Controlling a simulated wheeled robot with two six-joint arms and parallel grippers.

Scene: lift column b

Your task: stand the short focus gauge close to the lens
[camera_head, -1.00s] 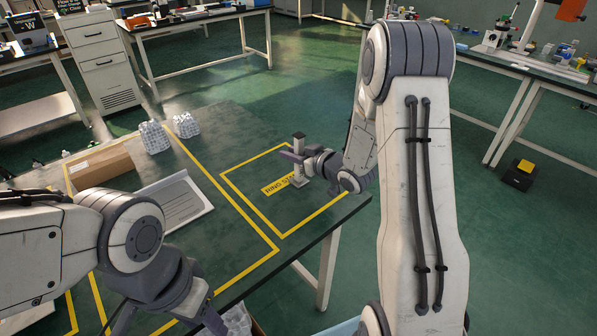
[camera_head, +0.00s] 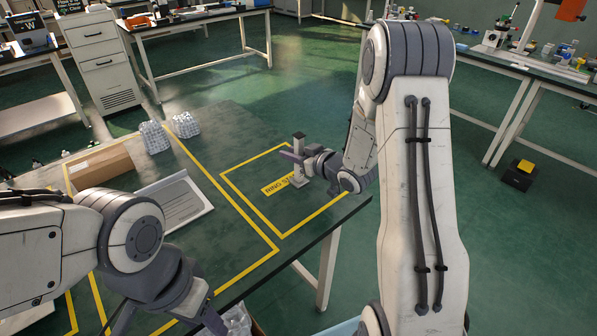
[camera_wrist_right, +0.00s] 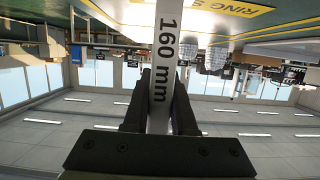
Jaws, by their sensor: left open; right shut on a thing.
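My right gripper (camera_head: 292,157) is shut on a pale upright gauge (camera_head: 299,171) with a dark top, over the yellow-outlined area at the right of the bench. In the right wrist view the same gauge (camera_wrist_right: 165,55) reads "160 mm" and sits between the two dark fingers (camera_wrist_right: 160,95). The gauge looks upright; I cannot tell whether its foot touches the bench. My left gripper (camera_head: 168,322) is open and empty at the bottom, its fingers partly cut off. I cannot make out a lens for certain.
The dark bench (camera_head: 236,221) carries a cardboard box (camera_head: 100,166), a pale tray (camera_head: 178,205) and two bubble-wrapped items (camera_head: 154,137) (camera_head: 186,124) on the left. A yellow label (camera_head: 277,187) lies by the gauge. The outlined area is otherwise mostly clear.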

